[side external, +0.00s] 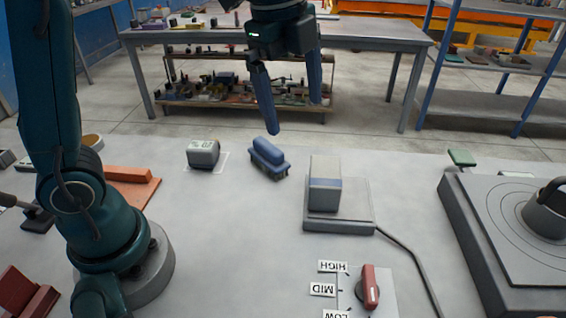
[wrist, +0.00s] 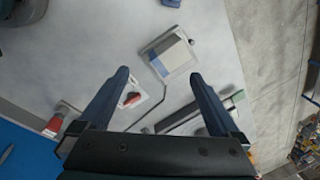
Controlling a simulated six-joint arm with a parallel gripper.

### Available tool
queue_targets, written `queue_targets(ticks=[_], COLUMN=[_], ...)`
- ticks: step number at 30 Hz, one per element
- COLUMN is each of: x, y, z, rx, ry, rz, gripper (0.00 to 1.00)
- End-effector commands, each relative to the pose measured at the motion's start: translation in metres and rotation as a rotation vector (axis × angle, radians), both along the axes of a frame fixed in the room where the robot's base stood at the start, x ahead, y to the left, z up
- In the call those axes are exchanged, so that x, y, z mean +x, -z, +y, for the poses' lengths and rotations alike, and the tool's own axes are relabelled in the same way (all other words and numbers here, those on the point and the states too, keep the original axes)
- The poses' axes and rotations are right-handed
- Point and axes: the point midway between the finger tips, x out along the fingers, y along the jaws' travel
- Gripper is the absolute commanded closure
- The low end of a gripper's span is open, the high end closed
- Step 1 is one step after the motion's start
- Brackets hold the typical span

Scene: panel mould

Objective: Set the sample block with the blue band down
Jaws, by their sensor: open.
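In the wrist view the block (wrist: 174,57) shows beyond my fingertips, on the plate (wrist: 149,48). My gripper (side external: 293,115) is open and empty, in the air above and behind the block, apart from it. In the wrist view both fingers of my gripper (wrist: 159,74) are spread, with nothing between them.
A red-handled dial (side external: 369,287) marked HIGH, MID and LOW lies in front of the plate. A blue brush-like object (side external: 269,157) and a small grey-green block (side external: 203,153) stand to the left. A dark unit with a kettle-like pot (side external: 546,212) stands at right. Bare table lies between.

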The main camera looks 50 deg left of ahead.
Motion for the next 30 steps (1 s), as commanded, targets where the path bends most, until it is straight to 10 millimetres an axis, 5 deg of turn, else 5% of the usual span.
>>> queue_targets(ticks=[7, 15, 21, 30], x=[-0.062, -0.115, -0.129, -0.130], y=[0.001, 0.034, 0.050, 0.052], z=[0.016, 0.025, 0.026, 0.027], rx=[-0.162, -0.385, -0.472, -0.479], ry=[-0.625, -1.196, -1.380, -1.401], rz=[-0.126, -0.217, -0.237, -0.236], gripper=[0.02, 0.02, 0.02, 0.02])
